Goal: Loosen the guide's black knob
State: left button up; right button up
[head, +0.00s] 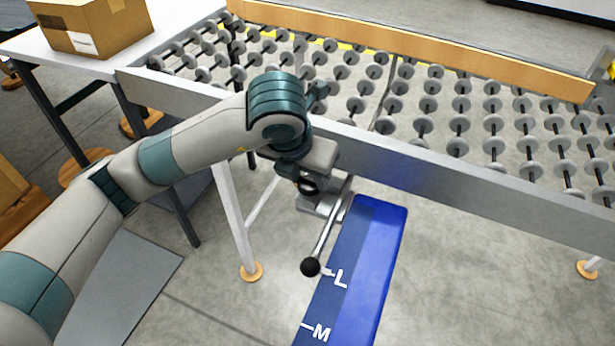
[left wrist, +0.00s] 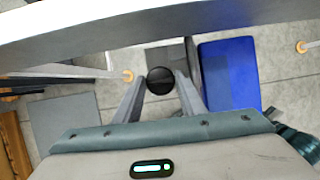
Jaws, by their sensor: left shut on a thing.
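The guide's black knob (left wrist: 160,80) is round and dark and sits between the two fingers of my left gripper (left wrist: 159,92) in the left wrist view. In the head view, my left gripper (head: 308,183) is at the near side of the conveyor's rail, shut on the knob, which it mostly hides. A grey bracket (head: 318,206) is just below the gripper. A metal lever (head: 328,228) with a black ball end (head: 311,267) slants down from there. My right gripper is in neither view.
A blue panel (head: 372,255) marked L and M lies below, right of the lever; it also shows in the left wrist view (left wrist: 228,75). The conveyor's metal side rail (head: 420,174) runs past the gripper, with roller wheels behind it. A cardboard box (head: 95,25) stands on a white table at left.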

pick_arm(q)
jog(key=o, duration=1)
jog(key=shift+o, duration=0.2)
jog(key=v, duration=1.7)
jog(key=shift+r+p, duration=0.2)
jog(key=shift+p, duration=0.15)
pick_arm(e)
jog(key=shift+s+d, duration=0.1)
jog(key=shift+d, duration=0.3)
pick_arm(q)
jog(key=shift+d, duration=0.1)
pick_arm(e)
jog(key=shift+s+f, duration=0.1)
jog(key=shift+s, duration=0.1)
